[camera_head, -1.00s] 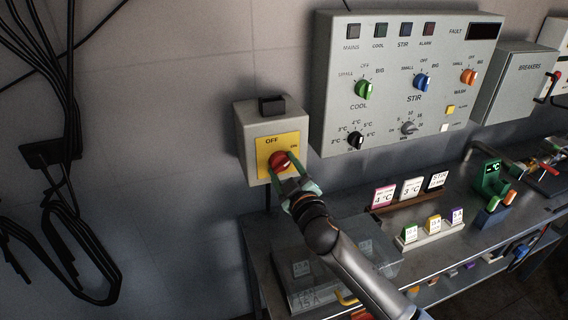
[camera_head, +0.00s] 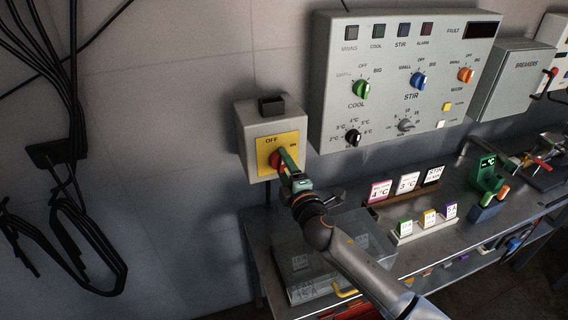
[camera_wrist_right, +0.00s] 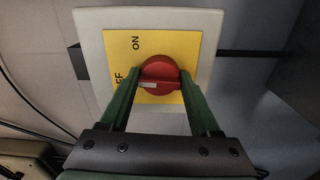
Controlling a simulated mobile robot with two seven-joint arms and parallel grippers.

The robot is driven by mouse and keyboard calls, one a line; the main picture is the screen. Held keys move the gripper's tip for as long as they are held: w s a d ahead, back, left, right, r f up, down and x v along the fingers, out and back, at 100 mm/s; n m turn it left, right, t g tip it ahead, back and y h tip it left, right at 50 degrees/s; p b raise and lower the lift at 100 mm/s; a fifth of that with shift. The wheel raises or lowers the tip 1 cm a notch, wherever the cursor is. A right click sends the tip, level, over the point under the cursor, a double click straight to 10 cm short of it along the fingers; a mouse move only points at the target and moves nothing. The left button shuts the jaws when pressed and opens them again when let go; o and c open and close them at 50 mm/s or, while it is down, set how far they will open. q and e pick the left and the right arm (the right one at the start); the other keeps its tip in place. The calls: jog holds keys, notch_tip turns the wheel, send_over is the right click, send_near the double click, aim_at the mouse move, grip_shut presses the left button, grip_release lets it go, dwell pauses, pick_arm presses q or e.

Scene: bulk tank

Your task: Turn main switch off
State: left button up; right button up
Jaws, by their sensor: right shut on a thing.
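The main switch is a grey box (camera_head: 244,140) on the wall with a yellow plate (camera_head: 270,145) marked OFF and ON and a red knob (camera_head: 276,162). My right gripper (camera_head: 283,160) is shut on the red knob, with its green fingers partly covering it. In the right wrist view, the fingers lie on either side of the red knob (camera_wrist_right: 160,74). The knob's pale mark points left there, towards the partly hidden OFF lettering on the yellow plate (camera_wrist_right: 118,50). ON is above. My left gripper is not in view.
A grey control panel (camera_head: 335,105) with several knobs hangs right of the switch. Below is a metal bench (camera_head: 262,236) with label cards (camera_head: 407,183) and a clear box (camera_head: 300,262). Black cables (camera_head: 72,120) hang on the left wall.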

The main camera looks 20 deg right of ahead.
jog(key=shift+n, duration=0.5)
jog(key=o, duration=1.4)
jog(key=shift+c, duration=0.2)
jog(key=shift+s, duration=0.15)
jog(key=s, duration=1.2)
jog(key=shift+d+b, duration=0.2)
jog(key=shift+b, duration=0.25)
jog(key=shift+s, duration=0.15)
